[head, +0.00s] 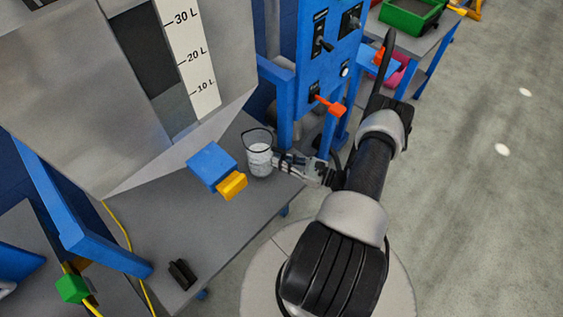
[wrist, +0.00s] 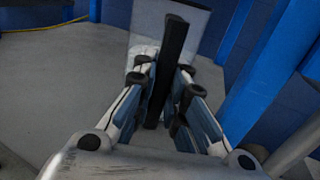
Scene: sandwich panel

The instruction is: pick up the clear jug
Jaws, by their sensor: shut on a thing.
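The clear jug (head: 259,158) stands upright near the right edge of the grey table, with a dark rim and whitish marking on its side. My gripper (head: 279,161) reaches it from the right. In the wrist view my gripper (wrist: 165,97) has its fingers on either side of a dark upright bar, which looks like the handle of the clear jug (wrist: 198,30). The jug's clear wall shows behind the bar. I cannot tell whether the jug's base touches the table.
A blue block with a yellow part (head: 211,165) sits just left of the jug on the grey table (head: 190,235). A small black object (head: 182,274) lies near the front. A blue control panel (head: 330,50) with an orange-red lever (head: 331,106) stands behind. A scaled tank (head: 192,55) is at back left.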

